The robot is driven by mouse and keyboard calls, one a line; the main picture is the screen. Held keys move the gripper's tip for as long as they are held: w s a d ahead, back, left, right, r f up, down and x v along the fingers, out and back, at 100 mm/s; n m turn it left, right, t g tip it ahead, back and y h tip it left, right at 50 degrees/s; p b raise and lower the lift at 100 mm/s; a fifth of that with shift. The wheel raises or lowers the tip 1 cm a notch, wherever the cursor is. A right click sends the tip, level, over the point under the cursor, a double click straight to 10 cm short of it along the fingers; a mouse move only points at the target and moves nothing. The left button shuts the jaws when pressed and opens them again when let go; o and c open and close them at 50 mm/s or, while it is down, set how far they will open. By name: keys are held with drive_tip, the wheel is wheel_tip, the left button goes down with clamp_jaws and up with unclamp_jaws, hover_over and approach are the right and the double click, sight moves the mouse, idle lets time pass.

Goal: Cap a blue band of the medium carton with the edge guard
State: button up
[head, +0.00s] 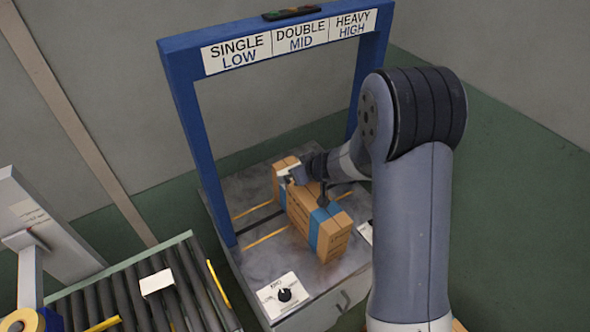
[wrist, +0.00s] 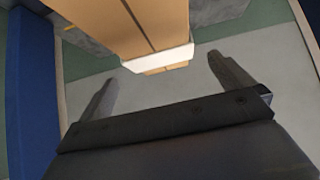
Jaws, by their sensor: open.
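The medium carton (head: 298,214) is a brown box standing on the grey machine table under the blue arch. A blue band (head: 326,226) wraps its near end, and a second blue band (head: 283,192) shows toward its far end. The white edge guard (head: 290,171) is at the carton's far upper edge; in the wrist view the guard (wrist: 160,61) lies along the carton's edge. My gripper (wrist: 163,72) is open, its fingers on either side of the guard with gaps showing. Whether the guard covers a band is hidden.
The blue arch (head: 187,140) with a sign spans the table. A dial panel (head: 284,295) sits at the table's near corner. A roller conveyor (head: 130,300) at lower left carries a white block (head: 157,282). Green floor lies around the table.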

drive_tip(key=p+v, duration=0.1)
drive_tip(key=v, duration=0.4)
drive_tip(key=shift+s+r, duration=0.1)
drive_tip(key=shift+s, duration=0.05)
drive_tip(key=shift+w+a+f, duration=0.15)
drive_tip(key=shift+w+f, duration=0.15)
drive_tip(key=shift+f, duration=0.15)
drive_tip(key=x, duration=0.3)
drive_tip(key=b+x, duration=0.1)
drive_tip(key=x, duration=0.5)
drive_tip(key=shift+w+a+r+b, duration=0.15)
drive_tip(key=shift+w+b, duration=0.2)
drive_tip(key=shift+b, duration=0.05)
drive_tip(key=shift+s+r, duration=0.1)
drive_tip(key=shift+r, duration=0.15)
drive_tip(key=shift+f, duration=0.1)
